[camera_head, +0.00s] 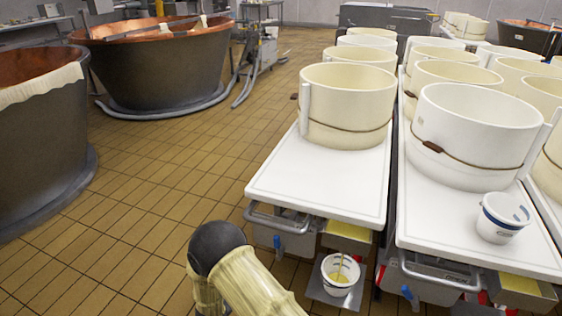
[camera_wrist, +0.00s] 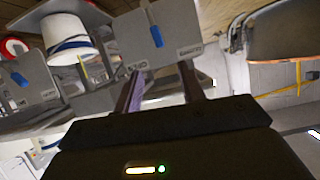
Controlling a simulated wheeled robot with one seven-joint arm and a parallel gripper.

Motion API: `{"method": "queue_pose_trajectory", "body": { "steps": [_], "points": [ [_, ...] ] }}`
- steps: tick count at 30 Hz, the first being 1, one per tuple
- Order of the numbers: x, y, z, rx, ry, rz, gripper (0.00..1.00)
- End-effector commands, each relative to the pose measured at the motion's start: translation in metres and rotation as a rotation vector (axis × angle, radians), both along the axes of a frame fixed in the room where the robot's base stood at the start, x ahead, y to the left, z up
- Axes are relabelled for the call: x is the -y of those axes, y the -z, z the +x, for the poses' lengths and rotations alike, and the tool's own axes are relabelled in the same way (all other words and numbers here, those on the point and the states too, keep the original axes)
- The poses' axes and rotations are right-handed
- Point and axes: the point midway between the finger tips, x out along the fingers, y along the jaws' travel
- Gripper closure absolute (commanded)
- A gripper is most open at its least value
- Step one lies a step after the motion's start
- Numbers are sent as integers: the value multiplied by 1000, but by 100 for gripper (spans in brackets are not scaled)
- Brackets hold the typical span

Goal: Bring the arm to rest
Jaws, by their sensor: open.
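My arm (camera_head: 250,280) shows at the bottom centre of the head view, bent low in front of the white tables. In the wrist view my gripper (camera_wrist: 160,75) points toward a grey panel (camera_wrist: 150,35) with a blue handle. Its two fingers are apart and nothing shows between them. The gripper itself cannot be seen in the head view.
A white table (camera_head: 330,185) carries cream moulds (camera_head: 345,100). A small white bucket (camera_head: 342,272) stands on a low shelf. Another bucket (camera_head: 503,216) stands on the right table (camera_head: 440,225). Copper vats (camera_head: 160,70) stand at left. Tiled floor (camera_head: 150,190) between is clear.

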Motion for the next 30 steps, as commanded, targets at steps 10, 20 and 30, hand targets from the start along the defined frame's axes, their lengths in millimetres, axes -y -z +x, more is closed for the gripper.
{"method": "queue_pose_trajectory", "body": {
  "steps": [10, 20, 30],
  "points": [
    [36, -98, 36, -208, -188, 189, 60],
    [110, -177, 1, -432, -335, 238, 60],
    [199, -231, -97, -692, -411, 191, 60]
  ]
}}
